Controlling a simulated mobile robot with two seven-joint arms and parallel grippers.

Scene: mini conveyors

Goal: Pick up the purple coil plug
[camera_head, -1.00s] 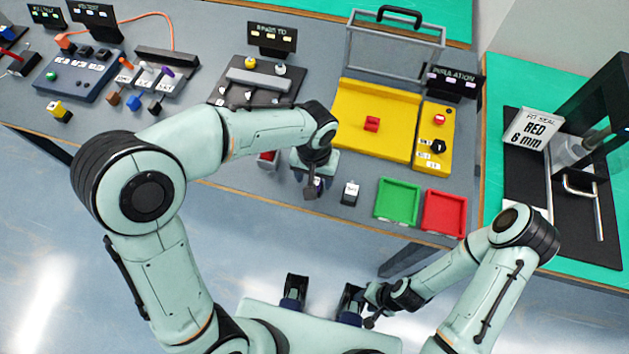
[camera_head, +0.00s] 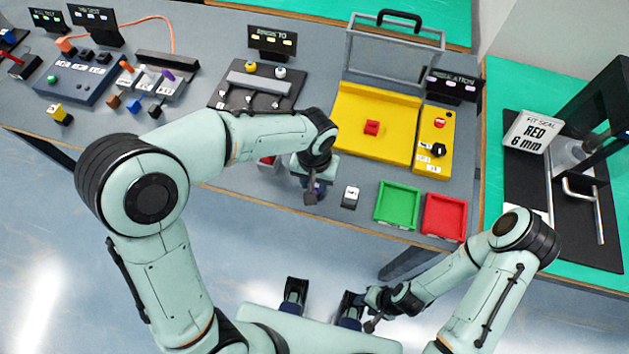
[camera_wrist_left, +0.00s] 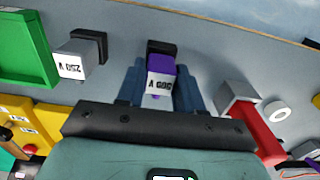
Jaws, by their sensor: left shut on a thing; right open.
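The purple coil plug (camera_wrist_left: 162,65) shows in the left wrist view, with a purple body, a dark end and a white label that appears to read 600 V upside down. My left gripper (camera_wrist_left: 160,92) has its two blue-grey fingers on either side of it and is shut on it. In the head view this gripper (camera_head: 313,192) is near the front edge of the grey table, and the arm mostly hides the plug. I cannot tell if the plug touches the table. My right gripper (camera_head: 373,310) is low in front of the table, away from the plugs, open and empty.
A dark plug with a white label (camera_head: 350,196) stands just right of my left gripper. Green (camera_head: 397,203) and red (camera_head: 444,216) trays lie further right. A yellow fixture (camera_head: 378,140) with a raised clear lid is behind. A red-and-grey part (camera_wrist_left: 250,125) is close on the other side.

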